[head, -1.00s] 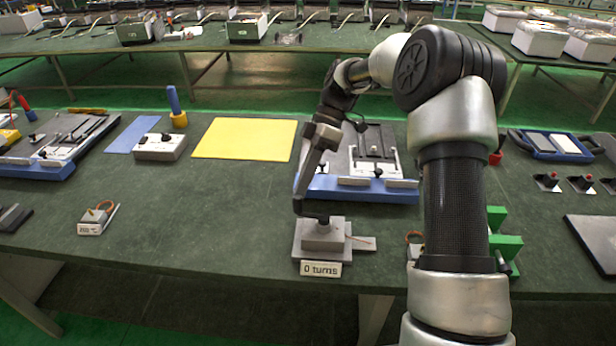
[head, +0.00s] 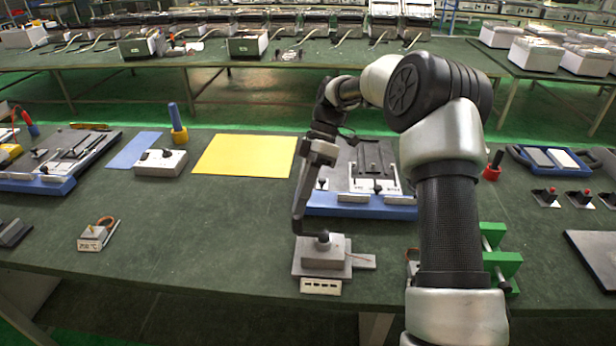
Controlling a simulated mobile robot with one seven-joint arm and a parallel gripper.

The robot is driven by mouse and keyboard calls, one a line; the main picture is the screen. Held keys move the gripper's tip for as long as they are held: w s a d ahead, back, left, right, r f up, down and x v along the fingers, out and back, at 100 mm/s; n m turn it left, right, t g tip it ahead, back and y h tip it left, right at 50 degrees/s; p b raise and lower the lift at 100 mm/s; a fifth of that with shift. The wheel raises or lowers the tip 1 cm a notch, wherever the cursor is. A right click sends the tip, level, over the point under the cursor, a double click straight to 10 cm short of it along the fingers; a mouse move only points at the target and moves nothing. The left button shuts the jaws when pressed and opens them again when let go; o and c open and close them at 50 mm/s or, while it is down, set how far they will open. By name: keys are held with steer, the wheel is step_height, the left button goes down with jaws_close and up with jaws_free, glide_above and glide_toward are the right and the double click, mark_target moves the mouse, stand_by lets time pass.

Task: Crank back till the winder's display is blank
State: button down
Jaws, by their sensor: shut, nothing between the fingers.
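The winder (head: 322,260) is a small grey block on a flat grey base, near the front edge of the green table. Its white display plate (head: 320,287) faces me and shows a row of short dark dashes instead of a number. A dark round piece stands on top of the block. My gripper (head: 299,225) is shut and points down just behind and left of the block's top. Its fingertips are small and dark here, so I cannot tell whether they touch the crank. The crank itself is hard to make out.
A blue-edged fixture (head: 360,205) stands right behind the winder. A yellow sheet (head: 243,155) lies behind left. Green blocks (head: 500,265) stand to the right, partly behind my arm. A small unit with a display (head: 94,236) sits left, with bare table between.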

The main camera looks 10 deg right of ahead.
steer(key=p+v, duration=0.9)
steer(key=v, duration=0.8)
steer(key=s+a+r+m+t+h, duration=0.2)
steer(key=s+r+m+t+h, duration=0.25)
steer(key=s+r+m, duration=0.6)
steer(key=s+d+m+t, duration=0.2)
steer(key=s+m+t, duration=0.1)
steer(key=s, duration=0.7)
steer(key=s+d+m+t, duration=0.3)
steer(key=s+m, duration=0.3)
steer(key=s, duration=0.5)
steer(key=shift+s+r+t, duration=0.3)
steer(key=shift+r+t, duration=0.15)
steer(key=shift+t, duration=0.1)
